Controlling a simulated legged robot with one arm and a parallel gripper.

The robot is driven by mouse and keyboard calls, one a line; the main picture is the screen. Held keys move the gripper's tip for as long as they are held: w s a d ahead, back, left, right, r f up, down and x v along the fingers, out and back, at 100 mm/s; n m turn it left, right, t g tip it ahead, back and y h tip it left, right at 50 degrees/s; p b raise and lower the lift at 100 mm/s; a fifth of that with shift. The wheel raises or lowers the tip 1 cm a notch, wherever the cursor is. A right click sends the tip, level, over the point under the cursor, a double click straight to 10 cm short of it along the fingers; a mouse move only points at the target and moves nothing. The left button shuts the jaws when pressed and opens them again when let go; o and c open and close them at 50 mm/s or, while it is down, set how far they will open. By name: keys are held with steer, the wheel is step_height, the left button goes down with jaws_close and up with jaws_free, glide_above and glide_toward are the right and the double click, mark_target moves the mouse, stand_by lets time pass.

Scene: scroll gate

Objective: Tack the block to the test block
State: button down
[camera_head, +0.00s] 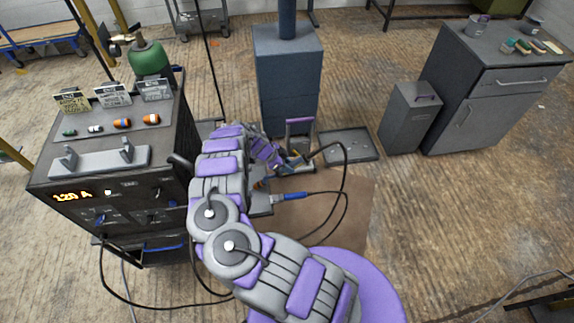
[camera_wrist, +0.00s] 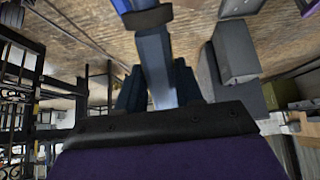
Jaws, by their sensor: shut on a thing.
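My gripper (camera_head: 288,163) is beyond my purple and grey arm, low in front of a blue-grey box-shaped pedestal (camera_head: 287,80). It is shut on a small cabled tool, mostly hidden by the gripper; a black cable (camera_head: 343,165) loops away from it to the right. A blue-handled cable end (camera_head: 291,196) lies at a grey surface (camera_head: 263,208) partly behind my arm. I cannot pick out the block or the test block for certain.
A welding machine (camera_head: 115,180) reading about 120 A stands left, with a green bottle (camera_head: 148,57) behind. A grey bin (camera_head: 410,118) and cabinet (camera_head: 482,95) stand right. Wooden floor is open at lower right.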

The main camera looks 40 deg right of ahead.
mark_target(304, 156)
steer(key=shift+a, duration=0.25)
steer(key=shift+w+a+f+p, duration=0.25)
steer(key=shift+a+f+p, duration=0.1)
steer(key=shift+a, duration=0.25)
stand_by(1.0)
steer(key=shift+s+d+r+p, duration=0.3)
steer(key=shift+d+r+p, duration=0.2)
steer(key=shift+p, duration=0.05)
steer(key=shift+s+d+r+p, duration=0.3)
steer(key=shift+d+r+p, duration=0.15)
steer(key=shift+d+p, duration=0.05)
steer(key=shift+s+d+r+p, duration=0.5)
steer(key=shift+d+r+p, duration=0.15)
steer(key=shift+d, duration=0.2)
steer(key=shift+s+d+r+p, duration=0.5)
steer(key=shift+d+r+p, duration=0.2)
steer(key=shift+d, duration=0.1)
steer(key=shift+s+d+r+p, duration=0.5)
steer(key=shift+d+r+p, duration=0.15)
steer(key=shift+d, duration=0.2)
